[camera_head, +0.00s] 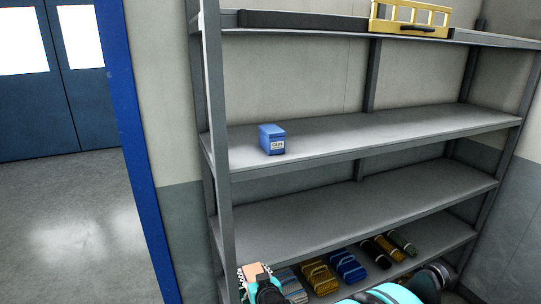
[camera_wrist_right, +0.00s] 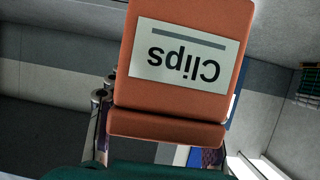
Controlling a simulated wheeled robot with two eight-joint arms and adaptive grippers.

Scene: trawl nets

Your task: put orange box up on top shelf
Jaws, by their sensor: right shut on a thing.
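The orange box (camera_head: 256,270) is at the bottom of the head view, in front of the shelf's lower left part. It fills the middle of the right wrist view (camera_wrist_right: 180,119), with a white label reading "Clips" upside down. My right gripper (camera_head: 264,286) is shut on the box, which hides most of its fingers. The top shelf (camera_head: 300,33) runs along the upper edge of the head view, well above the box. My left gripper is not in view.
A yellow crate (camera_head: 412,17) stands on the top shelf at right. A blue box labelled Clips (camera_head: 272,140) stands on the shelf below it. The shelf under that is empty. A shelf post (camera_head: 212,120) stands at left.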

